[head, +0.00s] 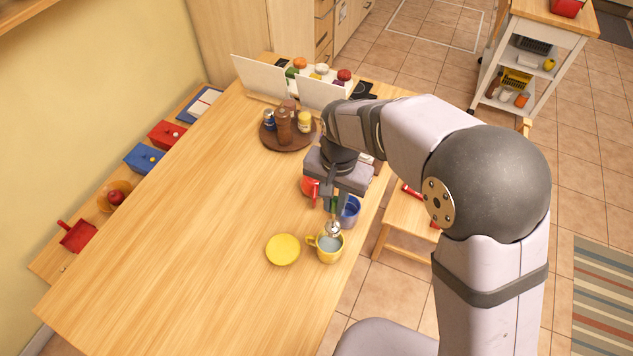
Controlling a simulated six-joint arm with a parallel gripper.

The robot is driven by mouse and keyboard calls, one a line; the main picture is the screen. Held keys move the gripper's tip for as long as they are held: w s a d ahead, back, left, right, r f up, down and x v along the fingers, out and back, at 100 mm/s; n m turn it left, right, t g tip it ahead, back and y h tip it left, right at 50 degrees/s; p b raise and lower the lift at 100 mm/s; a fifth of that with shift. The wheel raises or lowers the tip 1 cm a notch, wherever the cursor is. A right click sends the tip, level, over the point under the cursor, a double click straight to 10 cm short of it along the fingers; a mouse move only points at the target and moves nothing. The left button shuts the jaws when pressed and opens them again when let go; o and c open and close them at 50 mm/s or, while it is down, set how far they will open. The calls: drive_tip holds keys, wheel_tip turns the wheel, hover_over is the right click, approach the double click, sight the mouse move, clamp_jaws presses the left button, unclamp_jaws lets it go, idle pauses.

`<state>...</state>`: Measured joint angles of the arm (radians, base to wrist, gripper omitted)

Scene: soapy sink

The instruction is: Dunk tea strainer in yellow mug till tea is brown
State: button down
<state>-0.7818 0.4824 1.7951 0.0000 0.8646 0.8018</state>
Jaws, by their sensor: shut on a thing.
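The yellow mug (327,255) stands upright near the table's right edge, with pale, greyish contents showing inside. My gripper (333,208) points down just above and behind the mug. It is shut on the tea strainer (333,229), a small silvery ball that hangs at the mug's mouth. I cannot tell whether the ball's lower part touches the liquid. The exact grip on the strainer is too small to make out.
A yellow saucer (283,249) lies left of the mug. A blue mug (349,211) and a red mug (308,187) stand close behind, partly hidden by my gripper. A brown round tray (271,141) holds jars farther back. The table's left and front are clear.

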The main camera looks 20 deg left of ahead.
sight(331, 229)
drive_tip(key=shift+s+d+f+m, duration=0.15)
drive_tip(key=shift+s+f, duration=0.05)
drive_tip(key=shift+f, duration=0.2)
drive_tip(key=shift+s+d+f+m, duration=0.15)
drive_tip(key=shift+f, duration=0.25)
drive_tip(key=shift+w+a+f+m, duration=0.15)
drive_tip(key=shift+w+a+m, duration=0.05)
drive_tip(key=shift+m, duration=0.1)
drive_tip(key=shift+w+a+m, duration=0.3)
drive_tip(key=shift+w+a, duration=0.05)
drive_tip(key=shift+f, duration=0.1)
wheel_tip(331, 229, down, 4)
drive_tip(key=b, duration=0.4)
drive_tip(key=shift+f, duration=0.1)
drive_tip(key=shift+f+b, duration=2.4)
drive_tip(key=shift+f, duration=1.55)
